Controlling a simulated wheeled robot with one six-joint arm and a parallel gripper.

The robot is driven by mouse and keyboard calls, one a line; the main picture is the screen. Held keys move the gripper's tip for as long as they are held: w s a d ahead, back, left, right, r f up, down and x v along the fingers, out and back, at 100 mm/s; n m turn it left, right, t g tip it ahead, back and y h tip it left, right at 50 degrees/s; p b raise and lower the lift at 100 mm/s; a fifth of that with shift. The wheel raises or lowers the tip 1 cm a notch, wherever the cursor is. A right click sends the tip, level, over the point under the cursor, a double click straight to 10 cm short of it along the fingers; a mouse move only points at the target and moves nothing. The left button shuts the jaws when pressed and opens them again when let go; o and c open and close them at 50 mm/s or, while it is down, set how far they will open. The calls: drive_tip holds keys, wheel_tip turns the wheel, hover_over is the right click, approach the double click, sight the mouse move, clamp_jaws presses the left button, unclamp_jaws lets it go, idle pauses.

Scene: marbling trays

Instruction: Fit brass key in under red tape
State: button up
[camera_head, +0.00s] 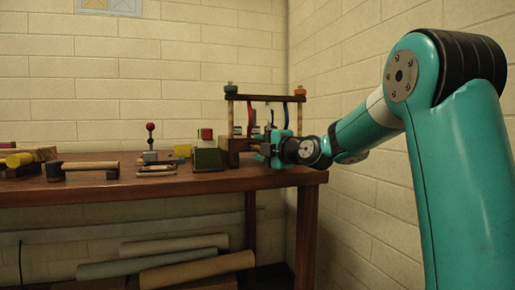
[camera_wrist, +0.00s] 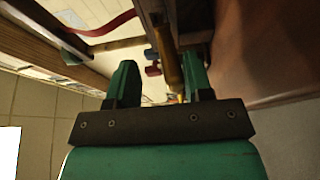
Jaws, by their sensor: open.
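My gripper (camera_head: 268,150) is at the wooden rack (camera_head: 264,98) near the right end of the table. In the wrist view its two fingers (camera_wrist: 160,84) are apart. A long brass-coloured or brown bar (camera_wrist: 168,62) shows between and beyond them; I cannot tell whether it is the brass key or part of the rack. A red strip (camera_head: 251,118) hangs from the rack, left of a blue strip (camera_head: 286,115). A curved red strip (camera_wrist: 104,24) shows at upper left in the wrist view. No key can be clearly made out.
Left of the rack stand a green block with a red top (camera_head: 207,151) and a yellow block (camera_head: 182,150). A wooden-handled tool (camera_head: 88,167) lies further left on the brown table (camera_head: 130,187). A brick wall (camera_head: 340,200) is close at the right.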

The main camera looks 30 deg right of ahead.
drive_tip(key=s+d, duration=0.1)
drive_tip(key=s, duration=1.2)
drive_tip(key=shift+d+b, duration=0.2)
drive_tip(key=shift+b, duration=0.2)
